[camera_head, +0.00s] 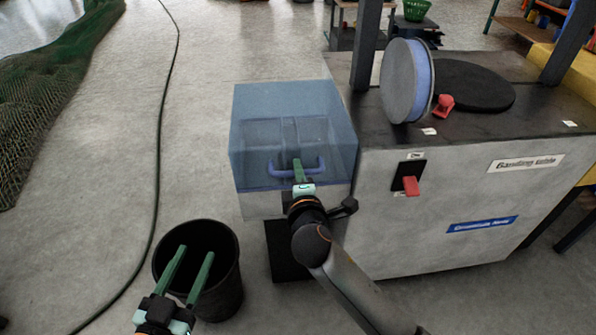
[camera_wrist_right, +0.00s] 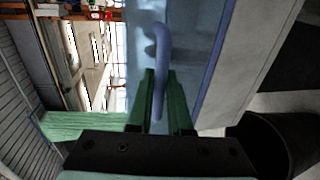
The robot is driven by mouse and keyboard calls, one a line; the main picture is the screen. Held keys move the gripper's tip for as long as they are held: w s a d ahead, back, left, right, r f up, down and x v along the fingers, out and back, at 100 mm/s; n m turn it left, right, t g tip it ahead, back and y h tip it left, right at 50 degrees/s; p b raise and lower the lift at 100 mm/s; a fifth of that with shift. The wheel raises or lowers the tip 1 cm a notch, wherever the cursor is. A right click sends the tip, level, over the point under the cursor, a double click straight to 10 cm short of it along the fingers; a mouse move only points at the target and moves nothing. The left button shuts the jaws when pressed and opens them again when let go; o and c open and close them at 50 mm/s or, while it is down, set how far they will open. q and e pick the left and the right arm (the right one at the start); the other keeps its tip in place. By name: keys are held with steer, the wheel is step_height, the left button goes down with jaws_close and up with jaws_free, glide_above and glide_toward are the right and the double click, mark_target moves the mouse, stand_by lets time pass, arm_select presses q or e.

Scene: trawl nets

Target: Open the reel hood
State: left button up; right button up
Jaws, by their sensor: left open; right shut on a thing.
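The reel hood (camera_head: 285,110) is a clear blue box on the left side of the grey banding table. It appears closed over its pale base. A blue bar handle (camera_head: 318,168) sits on its front face. My right gripper (camera_head: 298,172) is shut on this handle, and its green fingers clasp the handle (camera_wrist_right: 160,60) in the right wrist view too. My left gripper (camera_head: 188,268) is open and empty, with its green fingers over the black bin, well left of and below the hood.
The black bin (camera_head: 228,290) stands on the floor below the hood. A dark hose (camera_head: 160,150) and a green net (camera_head: 40,95) lie at the left.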

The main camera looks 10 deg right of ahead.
jaws_close()
stand_by(0.8)
steer(key=shift+r, duration=0.1)
